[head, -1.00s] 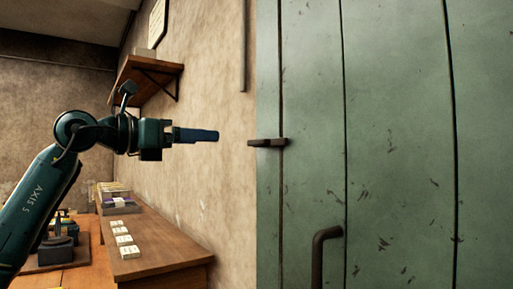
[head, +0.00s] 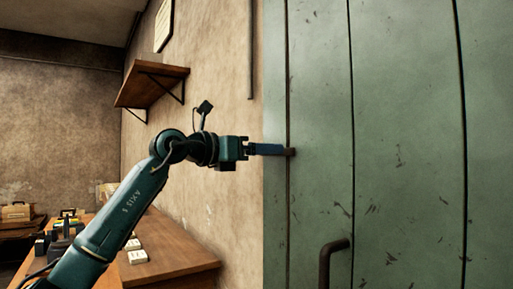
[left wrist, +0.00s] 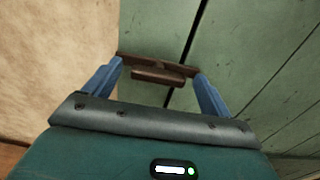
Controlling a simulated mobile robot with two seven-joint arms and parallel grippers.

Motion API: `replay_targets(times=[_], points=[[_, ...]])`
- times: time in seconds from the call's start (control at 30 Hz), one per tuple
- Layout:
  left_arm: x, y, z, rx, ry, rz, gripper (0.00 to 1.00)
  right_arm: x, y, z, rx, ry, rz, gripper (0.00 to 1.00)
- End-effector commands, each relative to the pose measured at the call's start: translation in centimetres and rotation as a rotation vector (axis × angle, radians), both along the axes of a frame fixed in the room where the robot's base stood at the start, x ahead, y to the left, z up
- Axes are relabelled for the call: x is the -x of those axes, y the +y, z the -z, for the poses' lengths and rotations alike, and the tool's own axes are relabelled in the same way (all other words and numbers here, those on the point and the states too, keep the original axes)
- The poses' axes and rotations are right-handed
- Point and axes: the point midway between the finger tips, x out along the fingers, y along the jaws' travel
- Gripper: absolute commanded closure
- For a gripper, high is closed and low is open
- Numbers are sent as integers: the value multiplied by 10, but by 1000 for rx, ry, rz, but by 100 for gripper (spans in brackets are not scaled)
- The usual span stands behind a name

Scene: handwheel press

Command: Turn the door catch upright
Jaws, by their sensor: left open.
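The door catch is a small dark brown bar (head: 291,152) at the left edge of the green door (head: 400,120), mostly hidden behind my left gripper in the head view. In the left wrist view the catch (left wrist: 158,75) lies across the seam between the door and its frame, roughly crosswise between the two fingers. My left gripper (head: 283,150) is at the catch with its blue fingers open, one toward each end of it (left wrist: 159,67). I cannot tell whether the fingers touch it. My right gripper is not in view.
A dark curved door handle (head: 325,262) sticks out below the catch. A wooden shelf (head: 150,84) is on the wall at left. A wooden bench (head: 180,250) with small white boxes stands below my left arm. The door face to the right is clear.

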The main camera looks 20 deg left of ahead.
Motion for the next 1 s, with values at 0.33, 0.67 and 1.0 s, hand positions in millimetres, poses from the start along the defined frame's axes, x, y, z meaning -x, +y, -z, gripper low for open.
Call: replay_targets(times=[0.33,0.67,1.0], points=[[0,0,0,0,0,0,26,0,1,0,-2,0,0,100],[0,0,0,0,0,0,53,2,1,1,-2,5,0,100],[0,0,0,17,13,0,61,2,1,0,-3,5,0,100]])
